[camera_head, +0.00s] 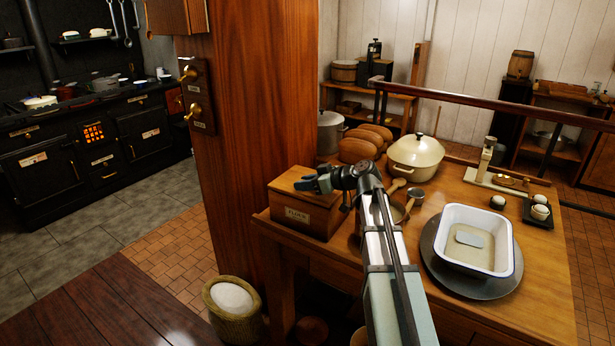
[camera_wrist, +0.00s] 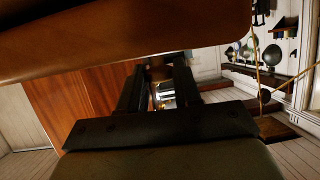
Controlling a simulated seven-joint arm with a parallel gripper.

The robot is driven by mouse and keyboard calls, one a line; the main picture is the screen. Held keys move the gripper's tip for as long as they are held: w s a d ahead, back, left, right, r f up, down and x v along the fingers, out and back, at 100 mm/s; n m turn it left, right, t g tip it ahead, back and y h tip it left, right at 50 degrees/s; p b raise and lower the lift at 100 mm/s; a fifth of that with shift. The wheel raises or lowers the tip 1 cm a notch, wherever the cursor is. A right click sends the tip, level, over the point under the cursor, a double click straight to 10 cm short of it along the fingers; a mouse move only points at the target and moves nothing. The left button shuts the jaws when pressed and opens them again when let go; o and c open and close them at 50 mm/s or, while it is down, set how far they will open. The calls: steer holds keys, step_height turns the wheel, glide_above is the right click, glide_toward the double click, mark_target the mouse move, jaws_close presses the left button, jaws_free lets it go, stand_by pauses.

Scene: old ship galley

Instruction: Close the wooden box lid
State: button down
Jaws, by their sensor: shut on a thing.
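The wooden box (camera_head: 303,216), with a pale label on its front, stands on the near left part of the wooden table. Its lid (camera_head: 290,177) looks flat on top of the box, though my arm hides its right part and I cannot tell if a small gap is left. My gripper (camera_head: 311,184) is at the lid's top, near its front edge. In the wrist view, my gripper's dark fingers (camera_wrist: 159,88) are shut on a small brown piece (camera_wrist: 157,71) that looks like a knob. A large brown surface (camera_wrist: 120,32) fills the top of that view.
Brown loaves (camera_head: 358,148), a cream lidded pot (camera_head: 415,155) and small pans (camera_head: 415,196) lie behind and beside my arm. A white enamel dish (camera_head: 509,262) sits on a round grey tray (camera_head: 435,268) at right. A wooden pillar (camera_head: 245,110) stands close left of the box.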

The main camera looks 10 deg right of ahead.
steer(key=shift+s+f, duration=0.1)
steer(key=shift+f, duration=0.2)
steer(key=c, duration=0.8)
jaws_free()
steer(key=v, duration=1.3)
steer(key=shift+s+d+r, duration=0.15)
steer(key=shift+s, duration=0.2)
